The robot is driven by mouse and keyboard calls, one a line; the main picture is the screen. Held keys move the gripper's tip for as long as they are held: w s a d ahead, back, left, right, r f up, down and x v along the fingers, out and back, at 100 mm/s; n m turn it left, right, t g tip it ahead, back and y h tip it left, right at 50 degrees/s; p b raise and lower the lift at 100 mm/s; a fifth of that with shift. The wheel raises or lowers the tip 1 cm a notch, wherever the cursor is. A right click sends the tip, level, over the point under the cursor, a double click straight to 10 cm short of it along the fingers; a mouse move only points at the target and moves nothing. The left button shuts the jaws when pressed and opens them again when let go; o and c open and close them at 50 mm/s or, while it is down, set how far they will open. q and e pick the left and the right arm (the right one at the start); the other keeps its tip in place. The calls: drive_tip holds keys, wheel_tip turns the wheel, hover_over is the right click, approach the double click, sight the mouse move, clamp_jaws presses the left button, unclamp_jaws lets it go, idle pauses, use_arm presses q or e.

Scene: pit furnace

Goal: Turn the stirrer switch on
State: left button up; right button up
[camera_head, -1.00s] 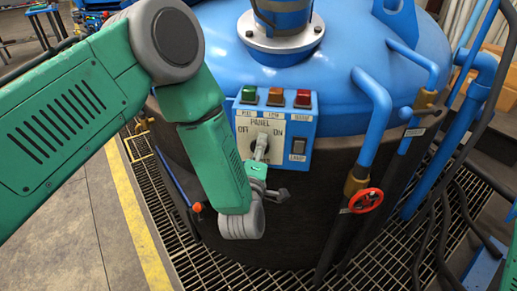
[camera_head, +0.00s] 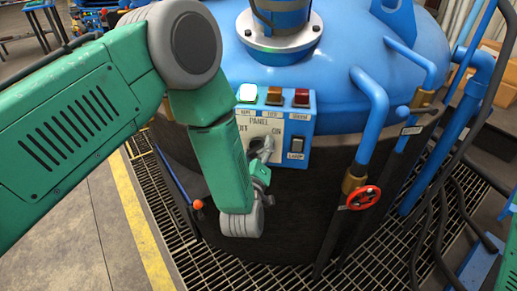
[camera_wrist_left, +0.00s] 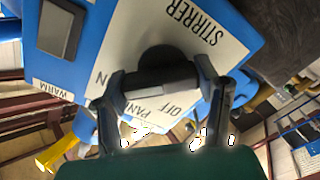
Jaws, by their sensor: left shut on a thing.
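The blue control box (camera_head: 302,128) on the vessel's front carries a white plate (camera_head: 258,127) marked PANEL, OFF and ON. My left gripper (camera_head: 262,150) is at the dark rotary switch (camera_head: 254,143) on this plate and hides part of it. In the left wrist view, the gripper's two fingers (camera_wrist_left: 160,88) are closed around the dark switch handle (camera_wrist_left: 158,76). The word STIRRER shows on the plate (camera_wrist_left: 198,42) there. My right gripper is out of view.
Blue pipes (camera_head: 372,115) and a red valve wheel (camera_head: 363,198) stand to the right. Metal grating (camera_head: 225,263) covers the floor around the vessel.

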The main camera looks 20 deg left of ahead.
use_arm(q)
drive_tip(key=shift+s+f, duration=0.15)
drive_tip(key=shift+f, duration=0.2)
drive_tip(key=o, duration=0.9)
drive_tip(key=shift+o, duration=1.3)
drive_tip(key=shift+d+r, duration=0.1)
drive_tip(key=s+d, duration=0.1)
drive_tip(key=s, duration=1)
drive_tip(key=shift+s+d, duration=0.25)
drive_tip(key=shift+d, duration=0.1)
drive_tip(key=s+a+f+m+g+h, duration=0.1)
drive_tip(key=s+a+f+m+g, duration=0.35)
drive_tip(key=s+f+g, duration=0.35)
drive_tip(key=s+a+f+m+g+h, duration=0.2)
drive_tip(key=s+a+f+m+g, duration=0.2)
drive_tip(key=s+a+f, duration=0.4)
drive_tip(key=s+a+f+m+g, duration=0.1)
drive_tip(key=s+f+m+g, duration=0.1)
drive_tip(key=s+g, duration=0.3)
drive_tip(key=s, duration=0.3)
drive_tip(key=shift+s+a+m, duration=0.15)
drive_tip(key=shift+s+m, duration=0.2)
